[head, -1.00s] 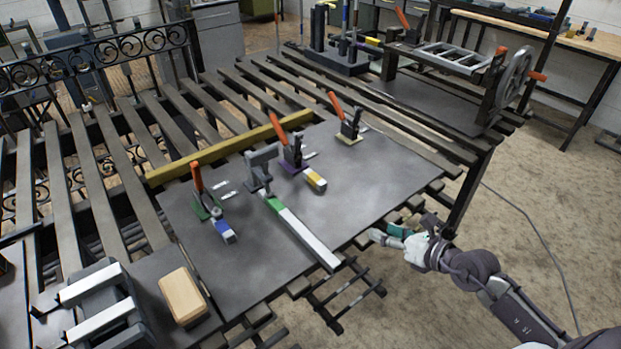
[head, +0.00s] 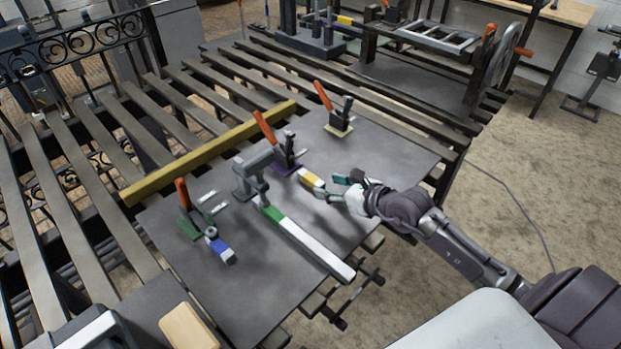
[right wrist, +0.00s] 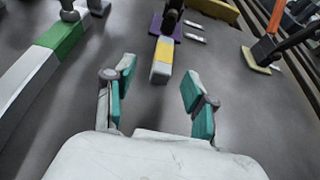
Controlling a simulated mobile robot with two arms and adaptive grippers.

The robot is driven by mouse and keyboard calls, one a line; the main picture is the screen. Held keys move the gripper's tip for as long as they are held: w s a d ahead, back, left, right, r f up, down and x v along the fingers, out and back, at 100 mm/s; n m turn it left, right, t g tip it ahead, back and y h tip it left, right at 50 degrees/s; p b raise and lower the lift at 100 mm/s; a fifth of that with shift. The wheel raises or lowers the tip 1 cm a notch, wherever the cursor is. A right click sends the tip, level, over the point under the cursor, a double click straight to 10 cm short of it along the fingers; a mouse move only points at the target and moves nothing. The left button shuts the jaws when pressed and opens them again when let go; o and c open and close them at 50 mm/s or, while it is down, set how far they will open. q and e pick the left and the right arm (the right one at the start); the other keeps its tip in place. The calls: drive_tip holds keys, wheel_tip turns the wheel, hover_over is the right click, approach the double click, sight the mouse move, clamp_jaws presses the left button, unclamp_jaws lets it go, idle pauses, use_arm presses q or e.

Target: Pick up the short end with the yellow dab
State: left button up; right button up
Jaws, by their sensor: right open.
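The short end with the yellow dab (head: 312,180) is a small bar, yellow with a pale tip, sticking out from the purple-based clamp (head: 286,165) on the dark plate. In the right wrist view the yellow-dab end (right wrist: 162,60) points towards me, and the purple base (right wrist: 165,27) is behind it. My right gripper (head: 332,188) is open and empty, just right of the bar's tip. In the right wrist view the teal fingers of my right gripper (right wrist: 158,79) stand apart, with the bar's tip just ahead of the gap. My left gripper is not in view.
Left of the bar, a long green-and-white bar (head: 310,245) runs from a grey clamp (head: 252,173). A blue-dabbed end (head: 220,248) sits by a green-based clamp (head: 187,215). A yellow-based clamp (head: 338,122) stands behind. The plate (head: 390,150) is bare to the right.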

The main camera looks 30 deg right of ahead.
sight(313, 179)
drive_tip(key=shift+w+a+f, duration=0.2)
drive_tip(key=shift+w, duration=0.4)
drive_tip(key=shift+w+a+f, duration=0.1)
drive_tip(key=shift+w, duration=0.1)
drive_tip(key=shift+w+f, duration=0.1)
drive_tip(key=shift+w, duration=0.65)
drive_tip(key=p+x, duration=0.1)
drive_tip(key=x, duration=0.2)
drive_tip(key=shift+w+f, duration=0.2)
drive_tip(key=shift+w, duration=0.05)
drive_tip(key=shift+w+f, duration=0.1)
drive_tip(key=shift+w, duration=0.05)
drive_tip(key=shift+c, duration=0.8)
clamp_jaws()
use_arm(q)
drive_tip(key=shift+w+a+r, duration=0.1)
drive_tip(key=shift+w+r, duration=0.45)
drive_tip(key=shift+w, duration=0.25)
